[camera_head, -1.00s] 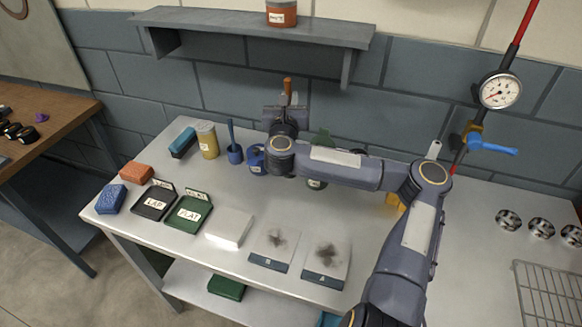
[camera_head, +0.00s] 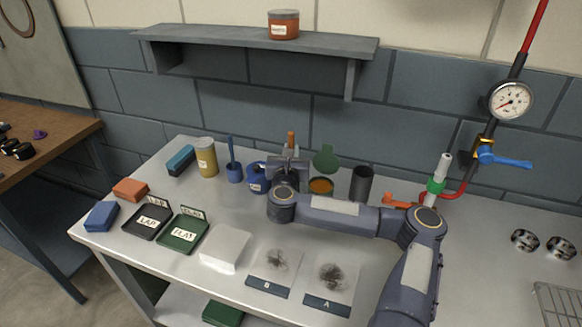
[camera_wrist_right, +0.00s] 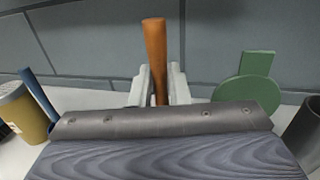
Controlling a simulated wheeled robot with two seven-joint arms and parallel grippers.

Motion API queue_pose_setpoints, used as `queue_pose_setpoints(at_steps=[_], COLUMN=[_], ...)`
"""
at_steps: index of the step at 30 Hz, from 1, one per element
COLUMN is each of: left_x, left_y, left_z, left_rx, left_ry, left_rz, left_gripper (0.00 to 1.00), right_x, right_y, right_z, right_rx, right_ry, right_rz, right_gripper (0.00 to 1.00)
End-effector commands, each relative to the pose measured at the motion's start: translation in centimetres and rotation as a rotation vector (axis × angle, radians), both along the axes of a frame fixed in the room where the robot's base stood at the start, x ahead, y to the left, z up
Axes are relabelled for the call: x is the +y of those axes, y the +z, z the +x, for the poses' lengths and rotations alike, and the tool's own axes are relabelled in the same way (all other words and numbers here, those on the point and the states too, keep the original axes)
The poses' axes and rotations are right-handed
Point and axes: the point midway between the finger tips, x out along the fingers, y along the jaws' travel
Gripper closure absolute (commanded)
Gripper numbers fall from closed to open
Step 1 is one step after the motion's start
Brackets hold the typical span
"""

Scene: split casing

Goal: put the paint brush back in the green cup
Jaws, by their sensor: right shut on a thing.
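My right gripper (camera_head: 290,157) is shut on the paint brush, whose orange-brown handle (camera_head: 291,138) stands upright above the jaws. The handle also shows between the pale fingers in the right wrist view (camera_wrist_right: 155,55). The brush's lower end is hidden behind my gripper and wrist. The gripper is over the back of the grey table, between a blue labelled container (camera_head: 256,180) and an open tin with orange contents (camera_head: 321,186). I cannot make out a green cup; the area directly below the gripper is hidden. My left gripper is out of view.
A dark cylinder (camera_head: 361,184) stands right of the tin. A green round lid (camera_head: 325,158) stands behind the tin. A shelf (camera_head: 255,40) overhangs the back.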

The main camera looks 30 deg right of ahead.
Motion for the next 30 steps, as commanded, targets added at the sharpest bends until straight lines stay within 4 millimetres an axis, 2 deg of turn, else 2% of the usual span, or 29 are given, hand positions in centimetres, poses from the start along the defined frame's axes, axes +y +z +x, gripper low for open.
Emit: queue_pose_setpoints(at_steps=[5, 10, 17, 18, 22, 30], left_x=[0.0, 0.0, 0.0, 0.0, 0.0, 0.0], left_y=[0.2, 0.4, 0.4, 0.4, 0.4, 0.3], left_z=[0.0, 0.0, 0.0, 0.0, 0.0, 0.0], left_rx=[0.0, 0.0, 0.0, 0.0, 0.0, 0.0], left_ry=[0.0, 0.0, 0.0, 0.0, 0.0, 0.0], left_rz=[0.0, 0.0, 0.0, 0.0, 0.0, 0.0], left_gripper=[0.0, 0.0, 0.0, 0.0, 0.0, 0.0], right_x=[0.0, 0.0, 0.0, 0.0, 0.0, 0.1], right_y=[-1.4, -3.8, -4.2, -4.3, -4.2, -4.2], right_z=[0.0, 0.0, 0.0, 0.0, 0.0, -0.1], right_rx=[0.001, 0.001, -0.001, 0.0, 0.0, -0.001], right_ry=[0.0, 0.0, 0.001, 0.001, 0.001, 0.001], right_rz=[0.001, 0.0, -0.001, 0.0, 0.0, -0.001], right_gripper=[1.0, 1.0, 1.0, 0.79, 0.63, 0.63])
